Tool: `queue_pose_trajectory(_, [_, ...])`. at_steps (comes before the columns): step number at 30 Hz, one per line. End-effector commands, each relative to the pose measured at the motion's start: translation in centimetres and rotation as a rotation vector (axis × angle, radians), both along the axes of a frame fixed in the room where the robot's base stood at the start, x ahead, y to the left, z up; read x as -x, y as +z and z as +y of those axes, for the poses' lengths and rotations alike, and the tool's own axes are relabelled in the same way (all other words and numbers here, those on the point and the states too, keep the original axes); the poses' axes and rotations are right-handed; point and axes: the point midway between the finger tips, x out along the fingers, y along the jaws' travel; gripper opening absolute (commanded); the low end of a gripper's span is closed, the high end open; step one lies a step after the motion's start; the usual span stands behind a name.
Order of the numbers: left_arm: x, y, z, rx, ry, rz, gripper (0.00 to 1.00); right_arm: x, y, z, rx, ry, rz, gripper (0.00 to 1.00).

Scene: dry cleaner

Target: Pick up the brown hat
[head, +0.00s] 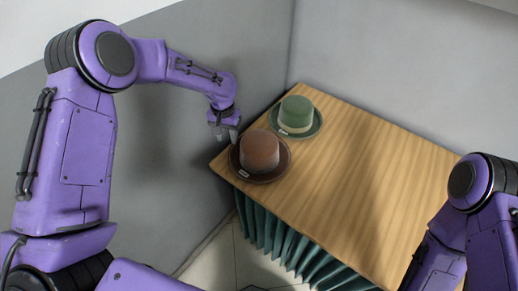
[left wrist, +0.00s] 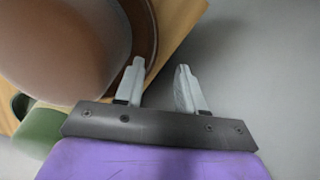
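The brown hat (head: 260,152) sits upright on the left end of the wooden table, with a small white tag on its brim. In the left wrist view its crown (left wrist: 75,45) fills the upper left, and its dark brim (left wrist: 144,35) runs close by the left fingertip. My left gripper (head: 229,135) points down at the hat's back-left edge. In the left wrist view its fingers (left wrist: 160,65) are apart with nothing held between them. I cannot tell whether a finger touches the brim. My right gripper is out of view.
A green hat (head: 297,115) with a pale band stands just behind the brown hat; part of it shows in the left wrist view (left wrist: 42,130). The wooden table (head: 375,170) is bare to the right. Grey walls (head: 390,50) close off the back and left. A green pleated skirt (head: 290,245) hangs in front.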

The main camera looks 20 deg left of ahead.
Motion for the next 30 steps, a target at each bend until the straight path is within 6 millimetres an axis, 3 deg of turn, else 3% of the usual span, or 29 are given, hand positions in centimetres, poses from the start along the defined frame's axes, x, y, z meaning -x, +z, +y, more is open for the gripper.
queue_pose_trajectory(3, [0.5, -1.9, -0.5, -0.001, -0.001, 0.006, 0.39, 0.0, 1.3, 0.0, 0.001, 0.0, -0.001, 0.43])
queue_pose_trajectory(7, [0.5, -4.0, -0.5, -0.001, 0.001, 0.002, 0.39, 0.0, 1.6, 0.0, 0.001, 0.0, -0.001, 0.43])
queue_pose_trajectory(15, [0.5, -4.7, -0.4, -0.002, 0.003, -0.003, 0.39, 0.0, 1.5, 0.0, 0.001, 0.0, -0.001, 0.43])
queue_pose_trajectory(18, [0.5, -4.7, -0.4, -0.002, 0.003, -0.002, 0.06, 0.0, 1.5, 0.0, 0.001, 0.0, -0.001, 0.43])
queue_pose_trajectory(19, [0.5, -4.6, -0.4, -0.002, 0.003, -0.002, 0.0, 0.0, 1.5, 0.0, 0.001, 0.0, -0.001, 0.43])
queue_pose_trajectory(30, [0.5, -4.6, -0.3, -0.002, 0.004, -0.002, 0.0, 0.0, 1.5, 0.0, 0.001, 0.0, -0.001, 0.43])
